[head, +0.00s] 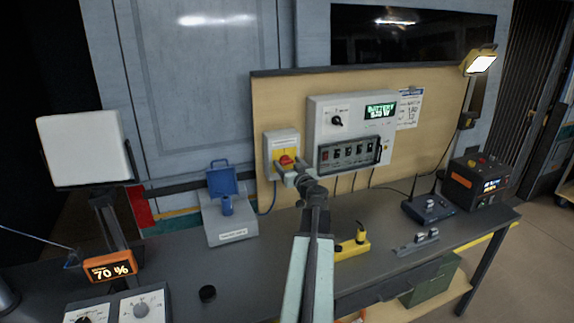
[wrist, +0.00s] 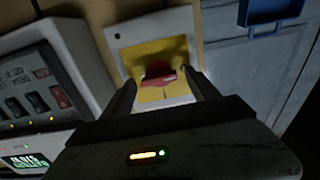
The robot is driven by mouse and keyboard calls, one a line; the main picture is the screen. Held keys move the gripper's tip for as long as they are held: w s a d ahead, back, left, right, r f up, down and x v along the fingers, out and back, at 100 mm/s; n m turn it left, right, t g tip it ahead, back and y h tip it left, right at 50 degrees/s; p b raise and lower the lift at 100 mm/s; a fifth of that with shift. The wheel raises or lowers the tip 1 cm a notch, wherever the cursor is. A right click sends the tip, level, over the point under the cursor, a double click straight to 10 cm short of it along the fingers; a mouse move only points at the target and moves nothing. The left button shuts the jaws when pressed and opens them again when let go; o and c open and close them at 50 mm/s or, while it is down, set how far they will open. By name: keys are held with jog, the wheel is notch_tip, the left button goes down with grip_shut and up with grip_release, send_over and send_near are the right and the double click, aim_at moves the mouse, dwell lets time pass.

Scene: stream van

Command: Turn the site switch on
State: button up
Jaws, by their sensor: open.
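The switch (head: 283,143) is a grey-white box with a yellow face on the wooden backboard, carrying a red rotary handle (head: 286,160). My gripper (head: 297,174) is at its front, in line with the handle. In the wrist view the yellow face (wrist: 141,57) fills the space beyond my gripper (wrist: 163,82). The red handle (wrist: 158,77) shows between the two open fingers and looks roughly crosswise in that picture. I cannot tell whether the fingers touch it. The lower part of the handle is hidden by my gripper, and the face's lettering is too small to read.
A battery panel (head: 350,105) with a black knob and a row of breakers is mounted right beside the switch. A blue-lidded box (head: 231,222) stands on the bench to the left. A yellow power strip (head: 353,246) lies on the bench near my arm.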

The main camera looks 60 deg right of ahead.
jog(key=c, duration=1.4)
jog(key=shift+o, duration=0.2)
jog(key=m, duration=0.8)
jog(key=shift+s+d+f+m, duration=0.1)
jog(key=shift+m, duration=0.2)
jog(key=m, duration=0.4)
jog(key=shift+m, duration=0.3)
jog(key=m, duration=0.4)
jog(key=shift+f+m, duration=0.15)
jog(key=shift+m, duration=0.15)
